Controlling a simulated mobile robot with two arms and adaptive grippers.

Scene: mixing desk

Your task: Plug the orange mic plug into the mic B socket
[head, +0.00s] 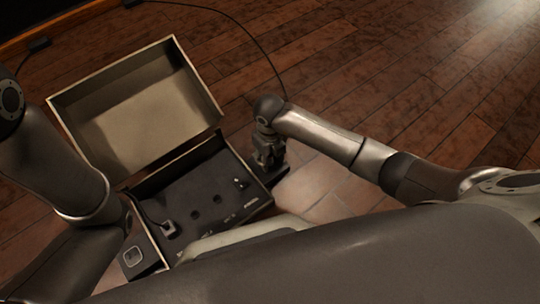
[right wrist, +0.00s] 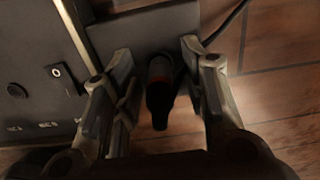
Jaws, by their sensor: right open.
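A dark plug (right wrist: 158,95) with a faint reddish-brown band stands in a dark block (right wrist: 135,30), seen in the right wrist view. My right gripper (right wrist: 157,62) is open, with one finger on each side of the plug and gaps visible. In the head view my right gripper (head: 268,155) is over the block (head: 272,178), just right of the open case; the plug is hidden there. The case's dark panel (head: 190,190) has round sockets (head: 195,213) (head: 217,200). One socket (right wrist: 17,90) shows in the right wrist view; its labels are too blurred to read surely. My left gripper is out of view.
The case's open lid (head: 135,105) rises behind the panel. A cabled connector (head: 168,228) sits at the panel's left. A small dark box (head: 140,252) stands at the near left. A thin cable (head: 262,45) curves over the wooden floor behind my right gripper.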

